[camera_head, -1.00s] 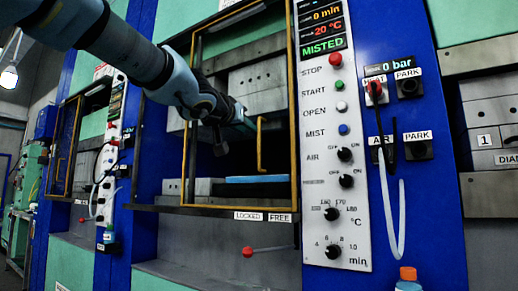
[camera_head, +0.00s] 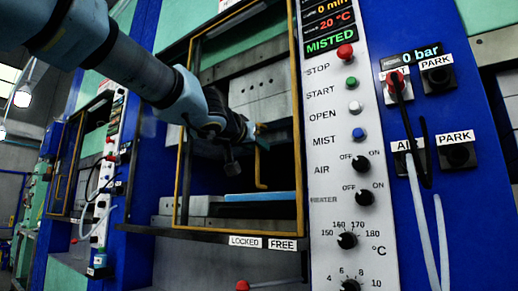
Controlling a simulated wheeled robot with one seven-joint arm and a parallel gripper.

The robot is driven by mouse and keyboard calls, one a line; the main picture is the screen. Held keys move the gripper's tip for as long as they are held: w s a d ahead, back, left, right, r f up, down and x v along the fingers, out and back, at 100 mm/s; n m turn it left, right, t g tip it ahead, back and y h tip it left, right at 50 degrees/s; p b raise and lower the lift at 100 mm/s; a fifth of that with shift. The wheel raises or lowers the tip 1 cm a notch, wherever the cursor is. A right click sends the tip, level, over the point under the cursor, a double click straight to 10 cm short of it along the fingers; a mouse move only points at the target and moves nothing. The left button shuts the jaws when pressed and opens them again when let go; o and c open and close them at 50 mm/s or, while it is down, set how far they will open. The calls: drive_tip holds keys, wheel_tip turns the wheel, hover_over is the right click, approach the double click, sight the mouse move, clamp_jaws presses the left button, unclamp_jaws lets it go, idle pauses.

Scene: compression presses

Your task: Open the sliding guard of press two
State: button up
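The nearest press has a sliding guard (camera_head: 180,182) with a yellow frame, standing across its opening. A yellow upright handle (camera_head: 257,168) is on the guard, right of its middle. My gripper (camera_head: 256,129) is in front of the guard, at the upper end of the handle. The fingers are dark and small here, so I cannot tell whether they touch or grip the handle. Behind the guard are grey metal blocks and a blue flat piece (camera_head: 246,197). No press number is readable on this press.
A white control panel (camera_head: 330,200) with buttons and knobs stands right of the guard. Hoses hang from sockets (camera_head: 407,160) further right. A red-knobbed lever (camera_head: 243,286) sits below the LOCKED and FREE labels (camera_head: 262,243). Another press with a yellow-framed guard (camera_head: 57,213) stands at left.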

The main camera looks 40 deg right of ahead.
clamp_jaws()
idle(1.4)
